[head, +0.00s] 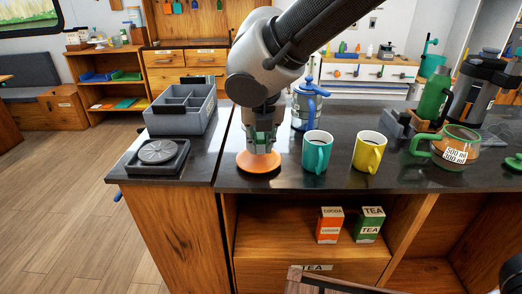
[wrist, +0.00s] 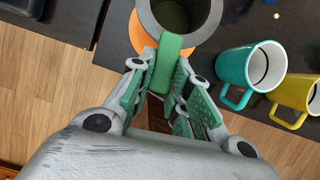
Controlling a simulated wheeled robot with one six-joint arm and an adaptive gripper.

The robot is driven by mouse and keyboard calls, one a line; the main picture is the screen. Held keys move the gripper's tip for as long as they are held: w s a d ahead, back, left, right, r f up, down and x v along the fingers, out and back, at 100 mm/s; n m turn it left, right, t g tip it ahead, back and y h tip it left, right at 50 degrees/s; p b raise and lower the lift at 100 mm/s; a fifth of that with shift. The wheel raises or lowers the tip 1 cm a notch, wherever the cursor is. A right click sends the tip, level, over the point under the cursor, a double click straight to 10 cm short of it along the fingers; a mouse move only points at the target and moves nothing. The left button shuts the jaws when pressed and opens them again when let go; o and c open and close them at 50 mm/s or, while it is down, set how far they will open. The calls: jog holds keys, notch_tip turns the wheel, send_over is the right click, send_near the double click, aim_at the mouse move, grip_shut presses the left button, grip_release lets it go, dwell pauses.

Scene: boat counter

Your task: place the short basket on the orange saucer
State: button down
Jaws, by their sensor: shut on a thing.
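The short basket (wrist: 180,14) is a dark grey round cup with a green handle; it shows at the top of the wrist view. My gripper (wrist: 168,76) is shut on the green handle. The orange saucer (head: 258,164) lies on the dark counter in the head view, directly below my gripper (head: 262,138). In the wrist view orange parts of the saucer (wrist: 137,38) show on both sides of the basket, which overlaps it. My gripper hides most of the basket in the head view. I cannot tell whether the basket touches the saucer.
A teal mug (head: 316,153) and a yellow mug (head: 368,153) stand close to the right of the saucer. A blue-handled pot (head: 305,108) stands behind. A grey divided tray (head: 182,112) and a dark scale-like block (head: 157,155) are left. The counter's front edge is near.

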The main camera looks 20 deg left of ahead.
jog(key=shift+f, duration=1.7)
jog(key=c, duration=1.3)
grip_release()
jog(key=shift+f, duration=0.1)
jog(key=shift+c, duration=0.2)
jog(key=v, duration=1.2)
jog(key=shift+w, duration=0.1)
